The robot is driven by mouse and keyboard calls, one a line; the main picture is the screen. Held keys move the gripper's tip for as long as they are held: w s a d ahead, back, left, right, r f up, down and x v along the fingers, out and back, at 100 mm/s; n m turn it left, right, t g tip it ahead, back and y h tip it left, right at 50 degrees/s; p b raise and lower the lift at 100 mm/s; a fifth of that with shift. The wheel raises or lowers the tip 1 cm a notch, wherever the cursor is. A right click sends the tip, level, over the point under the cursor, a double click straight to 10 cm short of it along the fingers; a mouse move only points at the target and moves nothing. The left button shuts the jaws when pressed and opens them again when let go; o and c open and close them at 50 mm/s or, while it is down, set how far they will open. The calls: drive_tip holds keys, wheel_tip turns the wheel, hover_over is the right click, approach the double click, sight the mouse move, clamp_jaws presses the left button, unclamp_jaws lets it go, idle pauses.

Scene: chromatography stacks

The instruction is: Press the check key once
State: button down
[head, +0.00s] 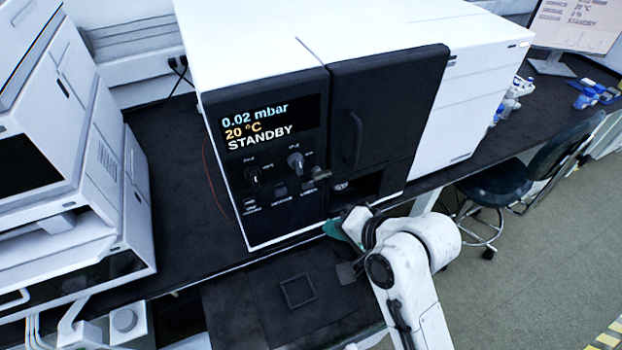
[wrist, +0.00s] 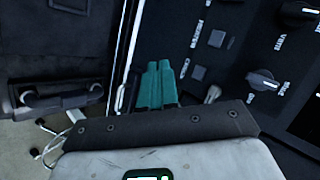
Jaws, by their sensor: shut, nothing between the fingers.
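The check key (wrist: 198,72) is a small dark square key on the black control panel in the wrist view, with a small, barely readable label beside it. My gripper (wrist: 158,68) has teal fingers held together with nothing between them. In the wrist view its tips lie just left of the key and its label, apart from the key in the picture. In the head view my gripper (head: 335,229) is low in front of the panel's lower right part. The instrument's display (head: 262,122) reads 0.02 mbar, 20 °C and STANDBY.
Another square key (wrist: 216,38) sits close by, with a small lever (wrist: 212,94) and dial knobs (wrist: 263,80) around. A black door with a handle (head: 354,140) is right of the panel. A dark tray-like square frame (head: 298,291) lies in front. A stool (head: 497,186) stands right.

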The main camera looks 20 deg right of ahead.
sight(308, 185)
drive_tip(key=shift+w, duration=0.15)
drive_tip(key=w+b, duration=0.2)
drive_tip(key=w, duration=0.6)
drive_tip(key=shift+w, duration=0.25)
drive_tip(key=shift+w, duration=0.1)
idle(1.9)
drive_tip(key=shift+w, duration=0.3)
